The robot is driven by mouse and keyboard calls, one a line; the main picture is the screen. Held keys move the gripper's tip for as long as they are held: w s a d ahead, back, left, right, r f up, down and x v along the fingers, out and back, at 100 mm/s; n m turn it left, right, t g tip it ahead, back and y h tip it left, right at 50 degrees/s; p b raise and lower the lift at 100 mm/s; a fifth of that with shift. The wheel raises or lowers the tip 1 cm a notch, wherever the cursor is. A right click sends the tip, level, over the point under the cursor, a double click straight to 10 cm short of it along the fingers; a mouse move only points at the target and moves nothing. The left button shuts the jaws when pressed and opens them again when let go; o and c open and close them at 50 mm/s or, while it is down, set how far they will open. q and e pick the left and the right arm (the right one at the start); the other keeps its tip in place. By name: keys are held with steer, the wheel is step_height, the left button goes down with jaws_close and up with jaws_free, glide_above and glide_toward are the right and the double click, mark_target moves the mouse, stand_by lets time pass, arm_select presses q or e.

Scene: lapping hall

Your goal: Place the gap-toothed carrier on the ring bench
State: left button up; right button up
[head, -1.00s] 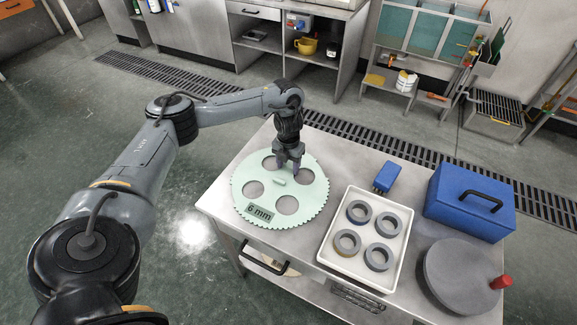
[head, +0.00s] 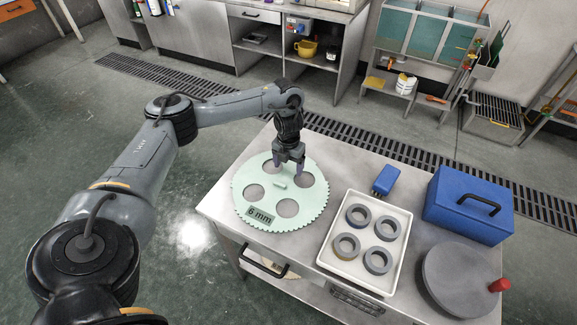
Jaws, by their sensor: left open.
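A pale green toothed carrier (head: 262,213) lies flat on the steel bench (head: 222,197), at its left end. It has several round holes, a small raised grip (head: 280,183) at its middle and a dark "6 mm" label. I cannot make out a gap in its teeth at this size. My left gripper (head: 288,171) points down over the carrier's far half, just behind the raised grip. Its two fingers are spread, with nothing between them. I cannot tell whether the fingertips touch the carrier. My right gripper is not in view.
Right of the carrier, a white tray (head: 324,255) holds several grey rings (head: 346,246). A blue block (head: 386,180), a blue case (head: 468,205) with a black handle and a grey round plate (head: 458,278) with a red knob (head: 500,285) stand further right. A floor grate runs behind the bench.

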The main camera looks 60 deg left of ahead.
arm_select(q)
step_height(320, 180, up, 11)
steer(key=p, duration=0.6)
steer(key=shift+f+p, duration=0.15)
steer(key=shift+p, duration=0.25)
